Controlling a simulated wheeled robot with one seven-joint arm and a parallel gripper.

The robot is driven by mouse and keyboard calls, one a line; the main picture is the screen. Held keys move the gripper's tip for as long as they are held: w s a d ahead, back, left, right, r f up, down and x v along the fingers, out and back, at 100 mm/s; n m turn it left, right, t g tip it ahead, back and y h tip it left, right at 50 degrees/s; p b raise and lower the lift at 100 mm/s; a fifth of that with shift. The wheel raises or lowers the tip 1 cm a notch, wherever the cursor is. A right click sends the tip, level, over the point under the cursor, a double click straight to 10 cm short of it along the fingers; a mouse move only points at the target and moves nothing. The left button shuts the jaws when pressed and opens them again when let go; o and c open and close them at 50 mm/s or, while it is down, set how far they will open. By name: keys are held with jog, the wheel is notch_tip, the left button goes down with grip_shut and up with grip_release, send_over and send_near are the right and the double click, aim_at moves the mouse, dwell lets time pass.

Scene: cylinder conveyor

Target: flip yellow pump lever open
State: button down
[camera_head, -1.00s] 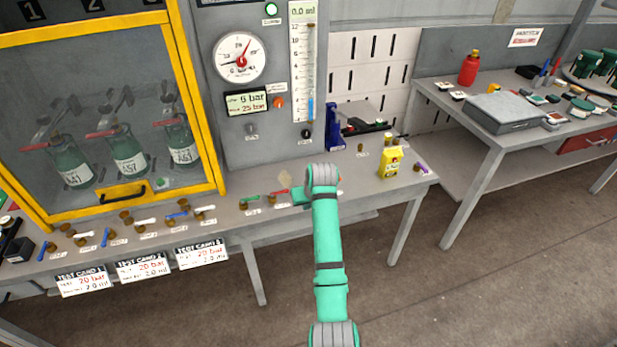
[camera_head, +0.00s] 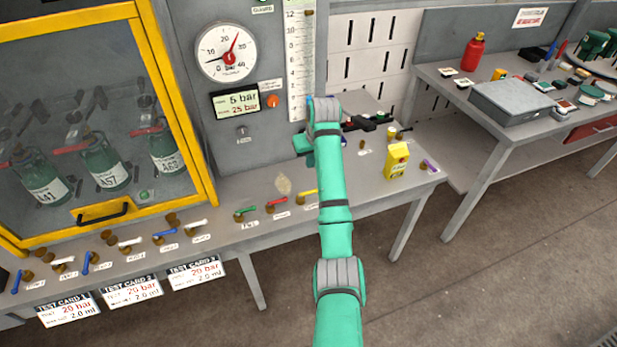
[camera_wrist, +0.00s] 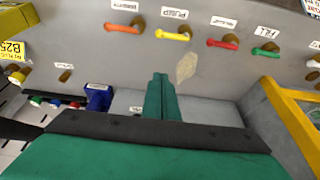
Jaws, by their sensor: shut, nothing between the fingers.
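The yellow lever (camera_head: 308,194) sits on the bench top, just left of my arm in the head view. In the wrist view the yellow lever (camera_wrist: 173,36) has a brass fitting at its right end and a label reading PUMP beside it. My gripper (camera_wrist: 160,80) is shut and empty, its fingertips apart from the lever. In the head view my gripper (camera_head: 303,145) is raised in front of the panel, above and behind the lever, its fingertips not clearly visible.
A red lever (camera_wrist: 222,43) and a green lever (camera_wrist: 266,52) stand on one side of the yellow one, an orange lever (camera_wrist: 123,28) on the other. A yellow carton (camera_head: 397,161) stands at the bench's right. A yellow-framed cabinet (camera_head: 185,110) stands at left.

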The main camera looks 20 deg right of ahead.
aim_at(307, 194)
jog(key=x, duration=0.9)
jog(key=shift+a+f, duration=0.15)
jog(key=shift+f, duration=0.2)
jog(key=shift+s+f, duration=0.15)
jog(key=shift+f, duration=0.05)
jog(key=shift+s+f, duration=0.15)
jog(key=shift+s, duration=0.7)
jog(key=shift+s+f, duration=0.1)
jog(key=shift+s, duration=0.8)
jog(key=shift+d, duration=0.25)
